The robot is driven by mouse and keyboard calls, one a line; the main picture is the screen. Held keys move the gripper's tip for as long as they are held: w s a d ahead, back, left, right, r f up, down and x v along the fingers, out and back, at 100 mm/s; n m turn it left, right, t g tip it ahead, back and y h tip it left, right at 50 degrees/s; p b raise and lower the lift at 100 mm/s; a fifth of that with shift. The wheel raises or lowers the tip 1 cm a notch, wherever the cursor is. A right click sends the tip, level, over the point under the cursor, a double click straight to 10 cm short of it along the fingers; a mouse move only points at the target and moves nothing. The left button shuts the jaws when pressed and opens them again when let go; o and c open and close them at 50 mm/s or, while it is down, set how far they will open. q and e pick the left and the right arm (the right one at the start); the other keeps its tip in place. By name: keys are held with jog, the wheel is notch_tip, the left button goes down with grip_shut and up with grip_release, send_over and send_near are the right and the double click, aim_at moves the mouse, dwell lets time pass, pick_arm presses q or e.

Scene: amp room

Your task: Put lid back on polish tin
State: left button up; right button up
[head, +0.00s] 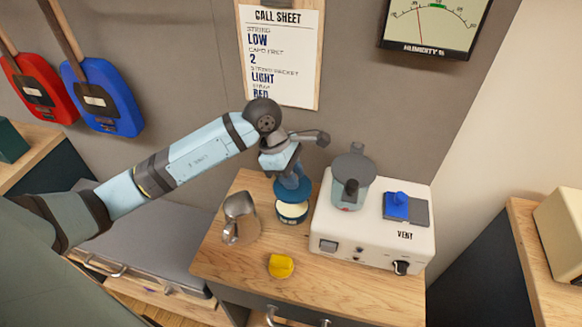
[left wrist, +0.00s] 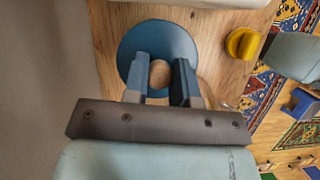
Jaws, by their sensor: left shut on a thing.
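The polish tin (head: 292,212) stands open-topped on the wooden cabinet top, with its pale polish showing. My left gripper (head: 291,181) comes down from above and is shut on the knob of the blue round lid (head: 282,192). The lid is just above the tin, seemingly a little behind its centre, and a gap shows at the front. In the left wrist view the fingers (left wrist: 160,78) close around the tan knob (left wrist: 159,74) of the lid (left wrist: 135,40), which hides the tin. My right gripper is not in view.
A metal jug (head: 240,215) stands left of the tin. A yellow object (head: 281,266) lies in front. A white box (head: 365,250) marked VENT stands close on the right, carrying a grey pot (head: 350,178) and a blue piece (head: 396,207). The front wood (head: 330,290) is clear.

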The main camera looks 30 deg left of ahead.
pick_arm(q)
jog(key=shift+s+f+b, duration=0.1)
jog(key=shift+f+b, duration=0.2)
jog(key=shift+f, duration=0.25)
jog(key=shift+f+b, duration=0.35)
jog(key=shift+f, duration=0.4)
notch_tip(320, 180, down, 4)
jog(key=shift+r+b, duration=0.15)
jog(key=shift+b, duration=1.1)
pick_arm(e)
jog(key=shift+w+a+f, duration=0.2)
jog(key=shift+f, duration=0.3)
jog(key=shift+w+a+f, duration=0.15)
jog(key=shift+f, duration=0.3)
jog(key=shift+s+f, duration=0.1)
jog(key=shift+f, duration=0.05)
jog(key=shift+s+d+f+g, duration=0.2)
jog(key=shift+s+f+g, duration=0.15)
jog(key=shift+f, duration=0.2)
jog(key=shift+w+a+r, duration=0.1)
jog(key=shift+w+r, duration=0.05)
